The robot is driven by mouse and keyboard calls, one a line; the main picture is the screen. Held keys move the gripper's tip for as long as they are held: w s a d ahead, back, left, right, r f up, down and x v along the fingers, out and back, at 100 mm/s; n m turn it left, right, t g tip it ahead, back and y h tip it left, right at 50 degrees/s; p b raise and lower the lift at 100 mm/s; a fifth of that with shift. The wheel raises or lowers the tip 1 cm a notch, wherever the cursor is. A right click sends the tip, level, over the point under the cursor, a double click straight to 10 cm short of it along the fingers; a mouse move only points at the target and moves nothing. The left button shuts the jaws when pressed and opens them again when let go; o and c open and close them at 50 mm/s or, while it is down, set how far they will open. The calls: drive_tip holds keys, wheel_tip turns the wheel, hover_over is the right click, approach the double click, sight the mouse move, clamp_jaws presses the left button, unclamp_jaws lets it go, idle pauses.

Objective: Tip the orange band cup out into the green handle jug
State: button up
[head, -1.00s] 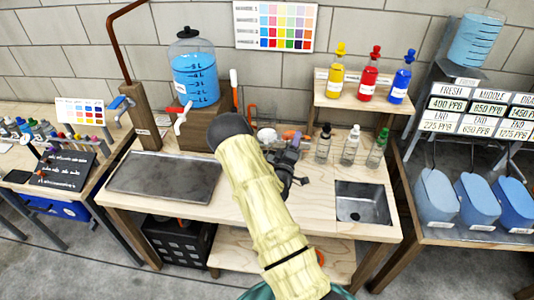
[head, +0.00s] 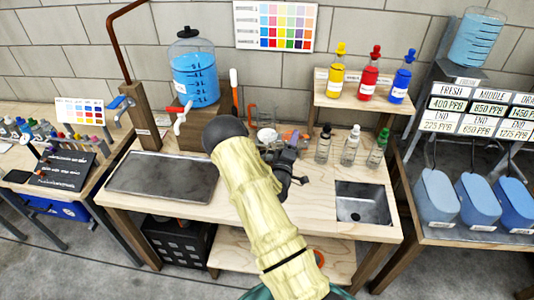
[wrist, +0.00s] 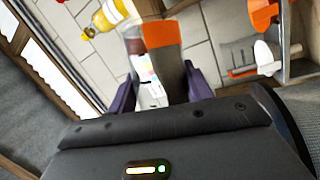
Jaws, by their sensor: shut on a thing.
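My gripper (wrist: 160,88) is shut on the orange band cup (wrist: 163,34), which sits between its purple fingers in the wrist view. The wrist view is strongly tilted, and how far the cup itself tilts is hard to tell. In the head view my gripper (head: 293,139) is mostly behind my arm, above the back middle of the wooden bench. Only a bit of the cup's orange (head: 287,134) shows there. I cannot make out the green handle jug in either view; my arm covers part of the bench.
A blue water dispenser (head: 195,75) stands behind at left. Several dropper bottles (head: 350,147) stand right of my gripper, below a shelf (head: 360,97) of coloured bottles. A metal tray (head: 160,174) lies left and a sink (head: 362,203) right. An orange-handled vessel (head: 253,115) shows behind my arm.

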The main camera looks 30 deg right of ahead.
drive_tip(key=shift+d, duration=0.1)
drive_tip(key=shift+r, duration=0.15)
drive_tip(key=shift+w+n, duration=0.2)
drive_tip(key=shift+n, duration=0.1)
